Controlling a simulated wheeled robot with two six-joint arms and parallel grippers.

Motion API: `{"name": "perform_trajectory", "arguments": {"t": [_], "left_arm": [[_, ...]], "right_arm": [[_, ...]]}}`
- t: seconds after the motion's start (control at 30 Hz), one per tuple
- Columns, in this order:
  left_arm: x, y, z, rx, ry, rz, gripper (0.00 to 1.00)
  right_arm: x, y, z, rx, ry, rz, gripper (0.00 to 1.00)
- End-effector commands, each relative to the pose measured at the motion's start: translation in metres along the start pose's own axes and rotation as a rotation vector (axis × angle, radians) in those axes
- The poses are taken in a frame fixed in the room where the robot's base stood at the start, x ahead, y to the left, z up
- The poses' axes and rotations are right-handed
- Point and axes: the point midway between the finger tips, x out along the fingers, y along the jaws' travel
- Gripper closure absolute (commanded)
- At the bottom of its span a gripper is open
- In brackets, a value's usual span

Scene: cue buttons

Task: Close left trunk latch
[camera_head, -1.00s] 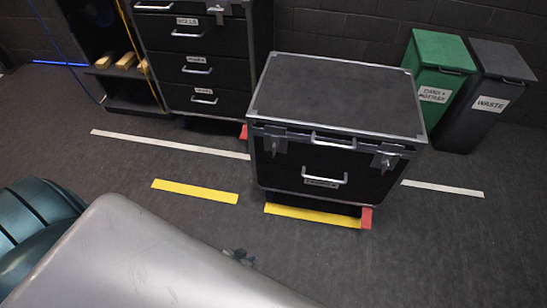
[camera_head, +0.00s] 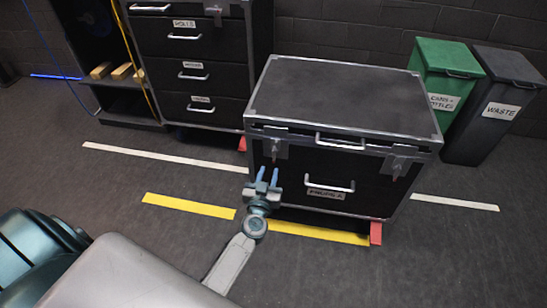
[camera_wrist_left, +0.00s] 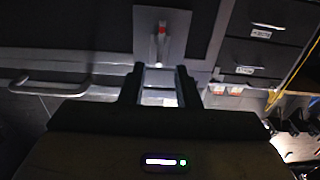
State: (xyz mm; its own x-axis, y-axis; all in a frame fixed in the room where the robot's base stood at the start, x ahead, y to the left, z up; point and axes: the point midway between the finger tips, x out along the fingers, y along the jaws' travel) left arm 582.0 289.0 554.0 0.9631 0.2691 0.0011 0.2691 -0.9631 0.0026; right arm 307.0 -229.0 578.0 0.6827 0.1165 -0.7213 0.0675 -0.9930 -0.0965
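The trunk (camera_head: 345,95) is a black case with metal edges, its lid down. The left trunk latch (camera_head: 275,149) is a grey plate with a lever at the front left, under the lid edge. It also shows in the left wrist view (camera_wrist_left: 161,48), with a red spot on the lever. I cannot tell whether it is fastened. The right latch (camera_head: 398,166) is at the front right. My left gripper (camera_head: 268,174) is open and empty, its two fingers apart, just below the left latch and in front of the trunk. The fingers also show in the left wrist view (camera_wrist_left: 161,84).
A trunk handle (camera_head: 330,187) is right of my left gripper. A black drawer cabinet (camera_head: 205,105) stands behind left. A green bin (camera_head: 440,65) and a grey waste bin (camera_head: 490,118) stand at right. Yellow tape (camera_head: 190,206) marks the floor, which is clear at front right.

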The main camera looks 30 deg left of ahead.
Motion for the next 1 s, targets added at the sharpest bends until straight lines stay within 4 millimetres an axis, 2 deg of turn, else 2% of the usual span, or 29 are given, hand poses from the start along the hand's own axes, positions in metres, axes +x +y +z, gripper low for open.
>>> {"name": "perform_trajectory", "arguments": {"t": [0.2, 0.4, 0.6, 0.87, 1.0], "left_arm": [[0.045, 0.0, 0.001, 0.001, 0.002, 0.001, 0.71], [0.074, 0.0, 0.001, 0.001, 0.001, 0.001, 0.71], [0.086, 0.0, 0.001, 0.001, -0.001, 0.002, 0.71], [0.087, 0.0, 0.001, 0.0, -0.001, 0.002, 0.71], [0.087, 0.0, 0.0, 0.0, -0.001, 0.002, 0.98]], "right_arm": [[0.006, -0.002, 0.002, 0.018, 0.047, -0.013, 0.64], [0.009, -0.004, 0.002, 0.039, 0.102, -0.024, 0.64], [0.01, -0.005, 0.0, 0.049, 0.133, -0.03, 0.64], [0.01, -0.005, -0.001, 0.05, 0.136, -0.03, 0.64], [0.01, -0.005, -0.001, 0.05, 0.136, -0.03, 0.64]]}}
